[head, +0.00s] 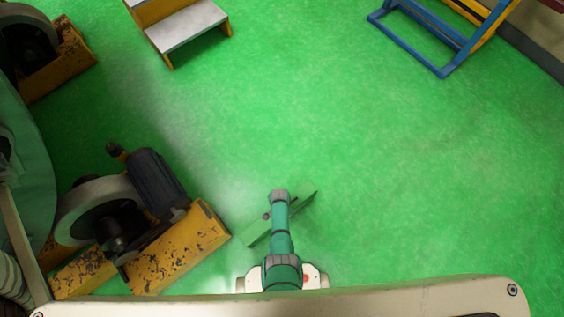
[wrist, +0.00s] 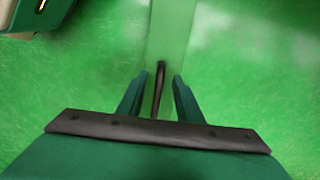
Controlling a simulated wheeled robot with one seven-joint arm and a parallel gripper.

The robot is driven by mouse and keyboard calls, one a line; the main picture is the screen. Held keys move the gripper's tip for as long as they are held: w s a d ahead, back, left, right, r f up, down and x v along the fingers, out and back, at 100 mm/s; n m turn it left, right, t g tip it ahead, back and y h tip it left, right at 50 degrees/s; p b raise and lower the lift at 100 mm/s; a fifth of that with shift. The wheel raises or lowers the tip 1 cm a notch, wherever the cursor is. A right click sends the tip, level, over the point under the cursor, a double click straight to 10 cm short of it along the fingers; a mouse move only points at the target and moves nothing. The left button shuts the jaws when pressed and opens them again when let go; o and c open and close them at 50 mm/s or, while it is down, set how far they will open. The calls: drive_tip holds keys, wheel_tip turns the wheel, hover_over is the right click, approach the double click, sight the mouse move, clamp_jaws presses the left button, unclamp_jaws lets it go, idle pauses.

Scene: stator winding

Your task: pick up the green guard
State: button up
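The green guard (head: 300,203) is a flat, light green strip lying slantwise on the green floor under my arm in the head view. My arm covers its middle there. In the wrist view the guard (wrist: 172,32) runs up to the top edge, and a thin dark handle (wrist: 160,82) stands out from it towards me. My gripper (wrist: 159,84) is open, with one green finger on each side of the handle. Gaps show between the handle and both fingers. The fingertips are hidden in the head view.
A machine with a wheel and dark motor (head: 155,180) on a worn yellow base (head: 180,250) stands close to the left of the guard. A yellow step (head: 188,25) and a blue frame (head: 420,40) stand farther back. The floor to the right is clear.

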drive_tip(key=shift+f, duration=0.35)
drive_tip(key=shift+c, duration=0.4)
clamp_jaws()
drive_tip(key=shift+w, duration=0.1)
drive_tip(key=shift+r, duration=0.15)
